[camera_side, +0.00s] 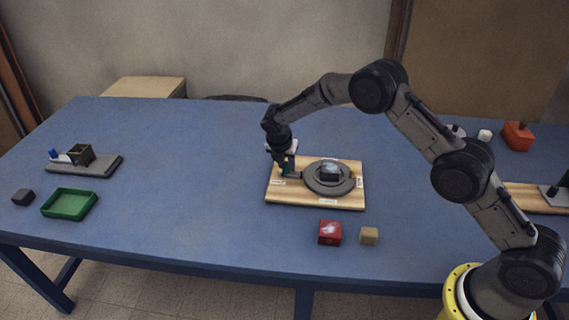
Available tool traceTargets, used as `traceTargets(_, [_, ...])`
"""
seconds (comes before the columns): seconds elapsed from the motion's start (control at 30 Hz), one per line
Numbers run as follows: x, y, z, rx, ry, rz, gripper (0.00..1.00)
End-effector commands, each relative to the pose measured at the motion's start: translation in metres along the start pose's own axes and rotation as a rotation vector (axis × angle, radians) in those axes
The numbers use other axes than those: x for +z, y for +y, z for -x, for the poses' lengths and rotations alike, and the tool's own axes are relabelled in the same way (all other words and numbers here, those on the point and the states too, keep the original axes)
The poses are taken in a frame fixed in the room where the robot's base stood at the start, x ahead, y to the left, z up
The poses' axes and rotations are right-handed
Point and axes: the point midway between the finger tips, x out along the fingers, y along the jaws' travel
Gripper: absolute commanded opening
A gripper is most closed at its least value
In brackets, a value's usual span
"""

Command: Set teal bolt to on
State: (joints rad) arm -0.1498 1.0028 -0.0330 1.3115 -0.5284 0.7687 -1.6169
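A wooden board (317,201) lies on the blue table with a round grey disc (320,188) on it. A dark block with a pale top (330,171) sits on the disc. Small white labels stand around the disc, too small to read. My gripper (287,171) points down at the board's left back part, beside the disc. A small teal part (286,169) shows at the fingertips; it may be the teal bolt, but it is mostly hidden by my gripper. I cannot tell whether the fingers are closed on it.
A red cube (330,233) and a tan cube (369,236) stand in front of the board. A green tray (70,204), a dark cube (23,197) and a grey base with a box (85,165) are at the left. A red-orange block (517,136) is at the back right.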

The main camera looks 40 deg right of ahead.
Motion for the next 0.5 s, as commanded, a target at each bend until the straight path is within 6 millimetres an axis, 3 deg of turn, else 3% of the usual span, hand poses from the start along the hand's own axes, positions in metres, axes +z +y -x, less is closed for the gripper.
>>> traceTargets(0.03, [0.0008, -0.0009, -0.0004, -0.002, 0.000, -0.001, 0.40])
traceTargets(0.13, [0.0007, -0.0006, -0.0003, -0.002, 0.000, -0.001, 0.58])
traceTargets(0.17, [0.0006, -0.0005, -0.0003, -0.001, 0.000, -0.001, 0.59])
traceTargets(0.5, [0.0005, 0.0004, 0.0031, 0.001, -0.001, -0.001, 0.59])
